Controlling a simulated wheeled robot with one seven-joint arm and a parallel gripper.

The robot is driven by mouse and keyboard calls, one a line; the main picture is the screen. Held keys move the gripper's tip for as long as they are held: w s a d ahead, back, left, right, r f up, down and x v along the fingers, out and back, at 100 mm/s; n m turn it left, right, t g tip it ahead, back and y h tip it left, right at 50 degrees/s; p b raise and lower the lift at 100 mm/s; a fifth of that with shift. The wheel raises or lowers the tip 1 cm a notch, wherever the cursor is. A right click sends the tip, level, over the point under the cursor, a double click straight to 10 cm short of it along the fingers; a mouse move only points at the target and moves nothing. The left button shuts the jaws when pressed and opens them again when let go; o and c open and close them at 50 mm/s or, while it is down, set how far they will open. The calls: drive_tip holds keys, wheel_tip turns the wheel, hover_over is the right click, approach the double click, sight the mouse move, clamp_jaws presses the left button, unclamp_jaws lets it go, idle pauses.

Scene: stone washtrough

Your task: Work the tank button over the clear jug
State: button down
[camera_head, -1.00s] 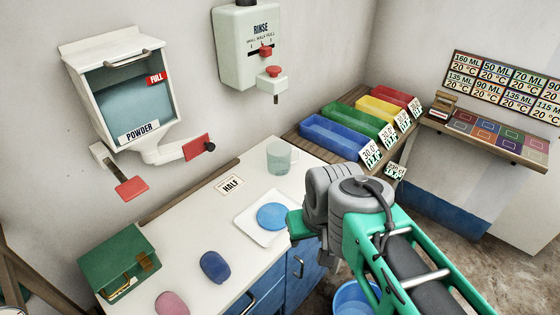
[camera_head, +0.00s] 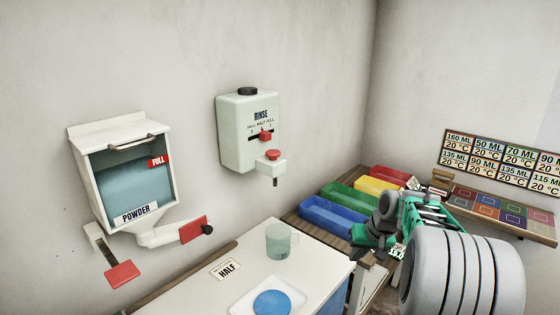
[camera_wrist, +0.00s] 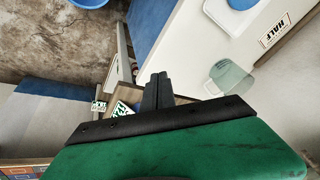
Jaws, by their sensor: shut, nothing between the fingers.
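The rinse tank (camera_head: 248,130) hangs on the wall, pale green with a black cap. Its red button (camera_head: 273,155) sits on top of a small spout block, and a red slider (camera_head: 265,135) is on its front. The clear jug (camera_head: 279,241) stands upright on the counter below the spout, looking empty; it also shows in the wrist view (camera_wrist: 232,78). My gripper (camera_wrist: 158,78) is shut and empty, with its dark fingers together. In the head view it is right of the jug and lower than the button, partly hidden by its own body.
The powder dispenser (camera_head: 128,190) with red levers hangs at the left. A HALF card (camera_head: 226,269) and a white tray (camera_head: 240,308) with a blue disc (camera_head: 272,303) lie on the counter. Coloured bins (camera_head: 335,217) stand behind my gripper. The wall before the tank is clear.

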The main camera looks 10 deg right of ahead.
drive_tip(key=w+a+r+n+t+y, duration=0.2)
drive_tip(key=w+r+n+t, duration=0.3)
drive_tip(key=w+r, duration=1.05)
drive_tip(key=s+a+r+n+t+y, duration=0.1)
drive_tip(key=a+r+n+y, duration=0.1)
drive_tip(key=a+r, duration=0.3)
drive_tip(key=s+a+r+n+t+y, duration=0.1)
drive_tip(key=a+r, duration=0.4)
drive_tip(key=r, duration=0.7)
drive_tip(key=n+y, duration=0.1)
drive_tip(key=y, duration=0.1)
drive_tip(key=shift+s+a+r+n+t+y, duration=0.25)
drive_tip(key=shift+s+r+n+t+y, duration=0.05)
drive_tip(key=shift+s+r, duration=0.1)
drive_tip(key=shift+f, duration=0.1)
drive_tip(key=p, duration=0.3)
hover_over(273, 155)
drive_tip(key=d, duration=0.2)
drive_tip(key=shift+s+d+f, duration=0.1)
drive_tip(key=shift+s+f, duration=0.05)
drive_tip(key=shift+f, duration=0.35)
drive_tip(key=shift+s+d+f, duration=0.1)
drive_tip(key=shift+f, duration=0.35)
drive_tip(key=f, duration=0.3)
drive_tip(key=shift+w+a+f+b, duration=0.15)
drive_tip(key=shift+w+f+b, duration=0.1)
drive_tip(key=shift+f+b, duration=0.1)
drive_tip(key=shift+f, duration=0.4)
